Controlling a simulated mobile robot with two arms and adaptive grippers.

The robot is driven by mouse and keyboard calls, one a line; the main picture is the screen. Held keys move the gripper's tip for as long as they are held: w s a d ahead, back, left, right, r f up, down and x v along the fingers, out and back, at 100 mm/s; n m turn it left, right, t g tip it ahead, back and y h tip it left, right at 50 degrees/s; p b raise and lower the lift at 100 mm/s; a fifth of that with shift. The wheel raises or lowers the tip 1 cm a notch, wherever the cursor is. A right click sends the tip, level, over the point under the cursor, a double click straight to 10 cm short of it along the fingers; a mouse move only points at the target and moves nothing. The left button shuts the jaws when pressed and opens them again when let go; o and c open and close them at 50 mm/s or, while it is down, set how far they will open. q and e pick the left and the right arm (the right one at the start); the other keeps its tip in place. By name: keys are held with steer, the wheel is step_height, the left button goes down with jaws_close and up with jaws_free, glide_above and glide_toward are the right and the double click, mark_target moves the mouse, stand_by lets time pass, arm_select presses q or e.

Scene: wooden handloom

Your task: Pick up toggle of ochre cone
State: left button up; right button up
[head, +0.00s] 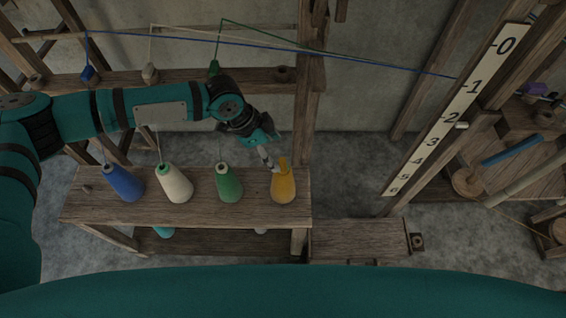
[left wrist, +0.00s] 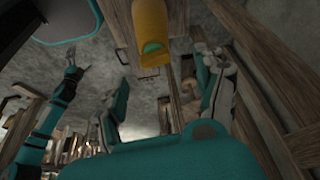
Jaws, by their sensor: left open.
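The ochre cone (head: 284,188) stands upright at the right end of the wooden bench. A small yellow piece, which looks like its toggle (head: 283,163), shows at the cone's top. My left gripper (head: 272,158) is open, pointing down just above and left of the cone's top, with nothing seen between its fingers. In the left wrist view the ochre cone (left wrist: 150,22) shows at the top centre, between and beyond the spread fingers of my left gripper (left wrist: 160,55). Whether a finger touches the toggle cannot be told. My right gripper (left wrist: 75,62) shows small and dim in the left wrist view.
Green (head: 229,184), white (head: 174,184) and blue (head: 123,184) cones stand left of the ochre one on the bench (head: 200,212). Threads run up to toggles on the rail (head: 180,80). A post (head: 307,110) rises close right of my gripper. A numbered scale (head: 455,110) stands farther right.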

mark_target(282, 164)
arm_select(q)
steer(key=x, duration=0.1)
steer(key=p+x, duration=0.1)
steer(key=x, duration=0.3)
steer(key=shift+s+d+f, duration=0.15)
steer(key=shift+s+f, duration=0.1)
steer(key=shift+s, duration=0.15)
steer(key=shift+d+f, duration=0.15)
steer(key=shift+f, duration=0.3)
steer(key=c, duration=0.9)
